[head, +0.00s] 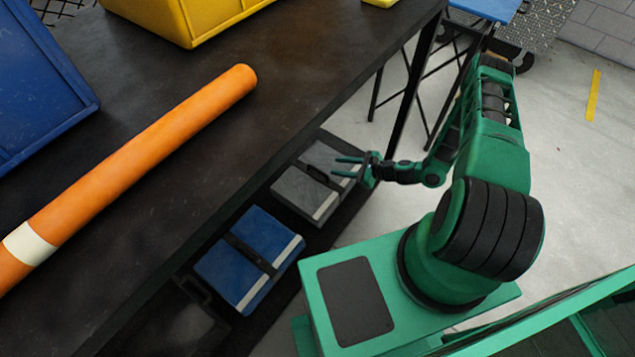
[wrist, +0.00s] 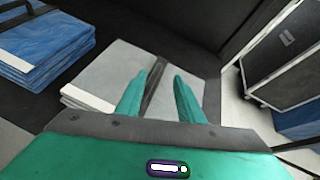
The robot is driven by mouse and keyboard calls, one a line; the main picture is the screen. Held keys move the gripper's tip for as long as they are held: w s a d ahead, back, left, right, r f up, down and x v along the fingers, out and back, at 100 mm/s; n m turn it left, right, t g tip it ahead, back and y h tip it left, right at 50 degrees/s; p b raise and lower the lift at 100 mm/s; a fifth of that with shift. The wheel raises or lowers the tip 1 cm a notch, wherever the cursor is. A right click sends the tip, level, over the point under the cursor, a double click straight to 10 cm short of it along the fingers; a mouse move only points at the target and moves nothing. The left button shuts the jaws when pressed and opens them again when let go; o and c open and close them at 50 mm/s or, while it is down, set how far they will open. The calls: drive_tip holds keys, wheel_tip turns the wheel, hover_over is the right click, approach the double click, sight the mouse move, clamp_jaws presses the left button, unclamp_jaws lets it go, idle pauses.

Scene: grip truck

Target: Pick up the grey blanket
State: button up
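The grey blanket (head: 306,188) is a folded stack with a dark strap and a white edge band. It lies on the low shelf under the dark table. In the wrist view the blanket (wrist: 115,72) lies ahead of and below my fingers. My gripper (head: 347,167) is at the blanket's right side in the head view, with its two green fingers apart. In the wrist view my gripper (wrist: 166,72) has its fingers spread on either side of the dark strap (wrist: 153,90), with nothing held. I cannot tell whether the fingertips touch the blanket.
A folded blue blanket (head: 243,262) lies beside the grey one; it also shows in the wrist view (wrist: 45,45). The tabletop (head: 150,75) overhangs the shelf and bears an orange tube (head: 140,155). A dark case (wrist: 283,55) stands at right in the wrist view.

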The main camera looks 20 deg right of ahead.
sight(318, 170)
drive_tip(key=f+m, duration=0.1)
drive_tip(key=a+f+m+t, duration=0.1)
drive_tip(key=f, duration=0.1)
drive_tip(key=s+f+m+h, duration=0.1)
drive_tip(key=m, duration=0.1)
drive_tip(key=shift+s+a+f+t, duration=0.1)
drive_tip(key=shift+a+f+t, duration=0.1)
drive_tip(key=shift+t, duration=0.2)
drive_tip(key=shift+a+f, duration=0.1)
drive_tip(key=shift+f, duration=0.05)
drive_tip(key=x, duration=1)
drive_tip(key=shift+w+f, duration=0.25)
drive_tip(key=shift+w, duration=0.05)
clamp_jaws()
drive_tip(key=shift+r, duration=0.1)
idle(0.4)
